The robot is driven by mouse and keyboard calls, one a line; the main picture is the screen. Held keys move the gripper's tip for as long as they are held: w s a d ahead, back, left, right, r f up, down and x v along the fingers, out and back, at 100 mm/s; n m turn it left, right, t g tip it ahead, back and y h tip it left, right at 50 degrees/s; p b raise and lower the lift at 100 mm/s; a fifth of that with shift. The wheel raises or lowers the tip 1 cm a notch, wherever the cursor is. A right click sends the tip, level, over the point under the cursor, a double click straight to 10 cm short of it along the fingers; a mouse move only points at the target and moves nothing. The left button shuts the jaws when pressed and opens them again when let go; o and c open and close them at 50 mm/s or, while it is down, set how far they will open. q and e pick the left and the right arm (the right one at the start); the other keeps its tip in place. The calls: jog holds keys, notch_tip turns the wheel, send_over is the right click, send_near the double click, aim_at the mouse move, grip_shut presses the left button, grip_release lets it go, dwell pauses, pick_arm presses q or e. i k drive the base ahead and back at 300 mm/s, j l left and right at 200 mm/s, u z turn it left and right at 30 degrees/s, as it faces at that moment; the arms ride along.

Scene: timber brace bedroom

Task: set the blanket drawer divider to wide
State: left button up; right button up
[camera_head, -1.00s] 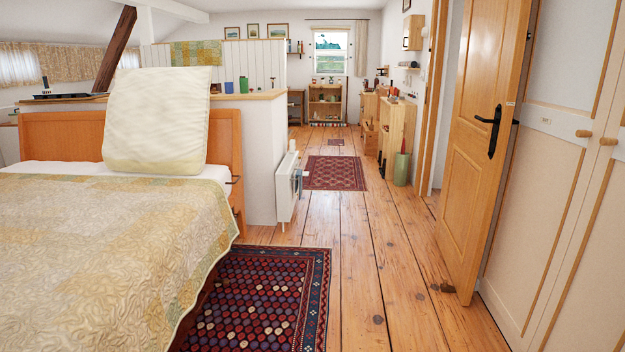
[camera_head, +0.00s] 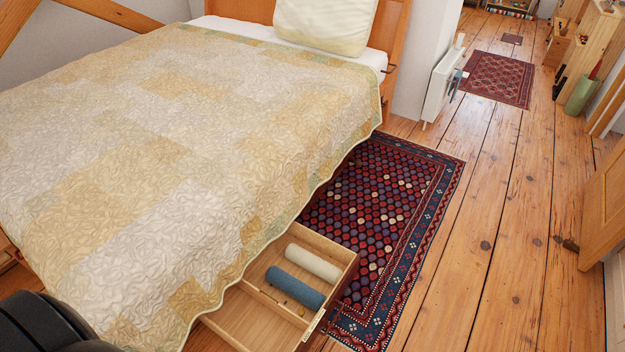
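The blanket drawer (camera_head: 331,247) stands pulled out from under the bed at the lower middle of the head view. A thin wooden divider (camera_head: 262,298) crosses it. A cream rolled blanket (camera_head: 313,263) and a blue rolled blanket (camera_head: 295,287) lie side by side in the far compartment, beyond the divider. The near compartment (camera_head: 240,322) looks empty. Small details near the divider's right end are too small to make out. The drawer's inner end is hidden under the bedspread. Neither gripper shows; a dark rounded part of mine is at the lower left corner.
The bed with its quilted bedspread (camera_head: 190,130) fills the left and overhangs the drawer. A patterned rug (camera_head: 405,180) lies beside the drawer. Plank floor (camera_head: 480,240) is clear to the right, up to an open door (camera_head: 606,205). A white radiator (camera_head: 441,85) stands behind.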

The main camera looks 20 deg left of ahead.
aim_at(268, 301)
jog(key=j+u, duration=0.1)
jog(key=u, duration=0.25)
jog(key=j+u, duration=0.15)
jog(key=u, duration=0.2)
jog(key=k+j, duration=0.05)
